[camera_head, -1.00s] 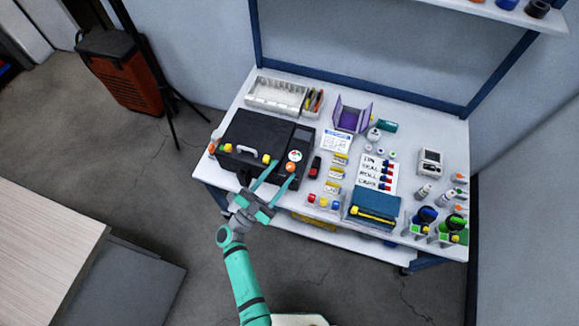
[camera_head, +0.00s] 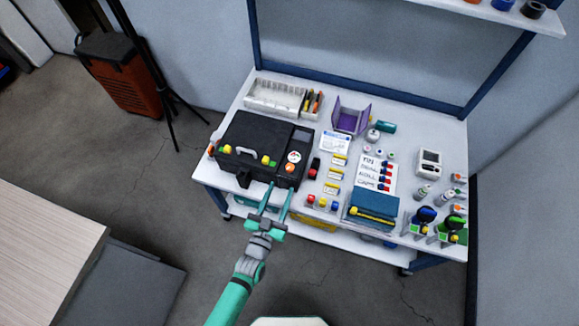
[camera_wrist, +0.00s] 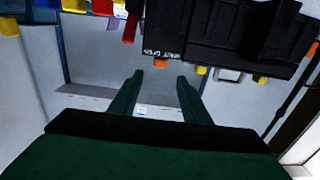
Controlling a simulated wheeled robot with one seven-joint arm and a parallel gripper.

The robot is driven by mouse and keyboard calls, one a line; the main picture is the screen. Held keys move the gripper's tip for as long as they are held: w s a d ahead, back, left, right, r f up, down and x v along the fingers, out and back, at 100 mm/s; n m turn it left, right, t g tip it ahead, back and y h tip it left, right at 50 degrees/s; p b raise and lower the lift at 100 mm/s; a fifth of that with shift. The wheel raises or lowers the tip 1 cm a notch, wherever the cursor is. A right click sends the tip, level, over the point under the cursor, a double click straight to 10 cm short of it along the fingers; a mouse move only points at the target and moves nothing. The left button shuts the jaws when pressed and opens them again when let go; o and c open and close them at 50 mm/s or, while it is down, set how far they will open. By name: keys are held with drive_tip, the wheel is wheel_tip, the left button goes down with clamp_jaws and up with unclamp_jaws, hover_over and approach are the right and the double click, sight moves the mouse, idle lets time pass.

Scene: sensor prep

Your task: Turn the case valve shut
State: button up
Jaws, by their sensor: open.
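The black case (camera_head: 250,142) lies on the left of the white bench, its handle (camera_head: 246,152) facing front. An orange knob (camera_head: 290,168) sits at the right of its front, just below a round white dial (camera_head: 294,156); I take this knob for the valve. Its exact turn angle is too small to read. In the wrist view the case (camera_wrist: 215,28) hangs at the top, with the orange knob (camera_wrist: 161,62) above the gap between my fingers. My gripper (camera_head: 280,187) is open and empty, its fingertips just in front of the knob, apart from it.
Yellow and green fittings (camera_head: 268,161) sit left of the knob on the case front. A red-and-black device (camera_head: 314,168) and small coloured knobs (camera_head: 322,203) stand right of the case. A blue box (camera_head: 372,210) is farther right. Floor in front of the bench is clear.

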sight(288, 171)
drive_tip(key=x, duration=1)
drive_tip(key=shift+w+d, duration=0.2)
drive_tip(key=shift+w, duration=0.15)
drive_tip(key=shift+c, duration=0.6)
drive_tip(key=c, duration=0.9)
